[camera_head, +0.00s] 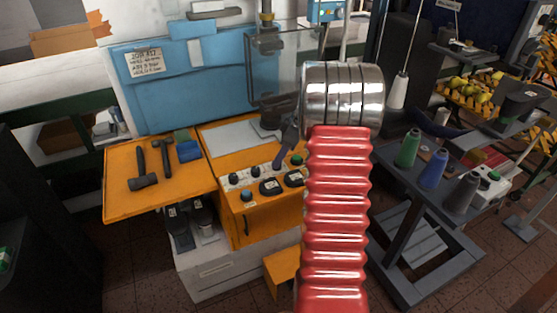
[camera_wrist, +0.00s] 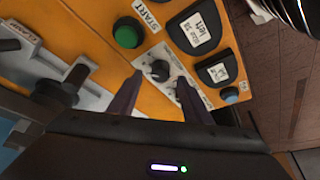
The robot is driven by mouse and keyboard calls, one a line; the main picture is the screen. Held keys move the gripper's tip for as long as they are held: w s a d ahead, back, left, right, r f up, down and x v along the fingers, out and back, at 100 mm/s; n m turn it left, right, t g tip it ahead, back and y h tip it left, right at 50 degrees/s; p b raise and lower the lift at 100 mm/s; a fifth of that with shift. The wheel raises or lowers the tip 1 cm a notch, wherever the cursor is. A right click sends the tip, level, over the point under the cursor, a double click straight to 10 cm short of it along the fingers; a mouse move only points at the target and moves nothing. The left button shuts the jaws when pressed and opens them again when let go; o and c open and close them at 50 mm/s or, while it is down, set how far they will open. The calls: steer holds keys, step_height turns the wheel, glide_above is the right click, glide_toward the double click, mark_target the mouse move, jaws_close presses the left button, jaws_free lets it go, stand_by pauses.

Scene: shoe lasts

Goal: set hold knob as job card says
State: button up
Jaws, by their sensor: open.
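The white job card (camera_head: 144,62) is on the blue machine panel; its print is too small to read surely. The orange control panel carries a row of small dark knobs, with a left one (camera_head: 233,178) and a middle one (camera_head: 254,171). In the wrist view a dark knob (camera_wrist: 160,70) on a pale scale plate lies between the tips of my open gripper (camera_wrist: 159,80). I cannot tell whether the fingers touch it. The plate's lettering is unclear, and my right finger partly covers it.
The green START button (camera_wrist: 128,33) and black labelled switches (camera_wrist: 198,30) are close by, with a blue button (camera_wrist: 230,95). A grey clamp lever (camera_wrist: 75,75) is at left. Hammers (camera_head: 143,180) lie on the orange side table. Thread cones (camera_head: 433,168) stand on the right cart.

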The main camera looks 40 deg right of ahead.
steer(key=shift+x, duration=1.2)
steer(key=shift+c, duration=0.2)
steer(key=c, duration=1)
steer(key=shift+r+m, duration=0.1)
steer(key=shift+m, duration=0.3)
steer(key=m+h, duration=0.1)
steer(key=m, duration=0.3)
steer(key=shift+a+t+h, duration=0.2)
steer(key=shift+t+h, duration=0.2)
steer(key=shift+a+m+h, duration=0.1)
steer(key=shift+m+h, duration=0.7)
steer(key=shift+m, duration=1.4)
